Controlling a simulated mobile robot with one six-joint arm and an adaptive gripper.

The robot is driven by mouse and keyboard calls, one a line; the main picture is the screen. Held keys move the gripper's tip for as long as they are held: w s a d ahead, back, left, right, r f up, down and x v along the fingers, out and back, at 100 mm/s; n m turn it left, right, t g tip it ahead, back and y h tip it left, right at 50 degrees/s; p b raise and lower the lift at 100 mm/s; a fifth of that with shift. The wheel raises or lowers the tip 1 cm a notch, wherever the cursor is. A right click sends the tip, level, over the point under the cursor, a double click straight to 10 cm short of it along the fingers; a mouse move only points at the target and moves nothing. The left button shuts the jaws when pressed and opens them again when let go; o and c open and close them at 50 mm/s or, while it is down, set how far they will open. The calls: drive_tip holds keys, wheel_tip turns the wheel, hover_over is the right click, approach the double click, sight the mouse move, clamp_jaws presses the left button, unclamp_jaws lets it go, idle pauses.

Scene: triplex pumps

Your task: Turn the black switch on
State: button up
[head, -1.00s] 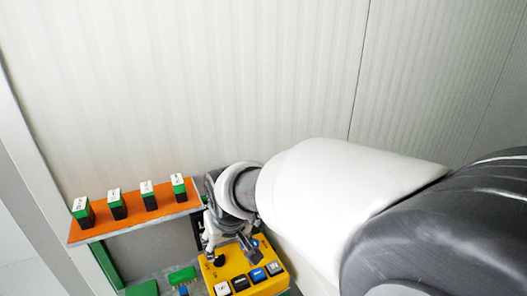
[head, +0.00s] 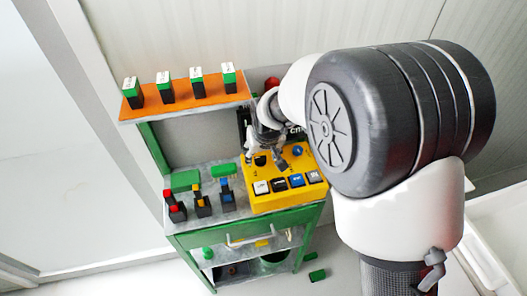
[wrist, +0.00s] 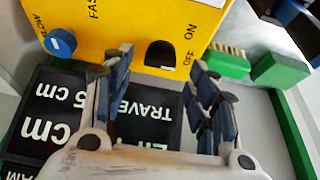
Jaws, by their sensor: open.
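In the head view the black switch (head: 260,160) is on the upper left of the yellow box (head: 262,203). My gripper (wrist: 160,72) is open and empty. Its two fingers point toward the box, with the switch between and just beyond the tips in the wrist view. I cannot tell whether a finger touches the box.
A blue knob (wrist: 60,42) is on the same box, with several square buttons (head: 279,184) on its front. Black lettered panels (wrist: 60,115) lie under my gripper. Green blocks (wrist: 280,70) sit beside the box. An orange shelf (head: 150,112) holds several green-and-black blocks.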

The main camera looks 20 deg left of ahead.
sight(260, 160)
drive_tip(key=shift+x, duration=1.35)
drive_tip(key=shift+c, duration=0.3)
drive_tip(key=c, duration=1)
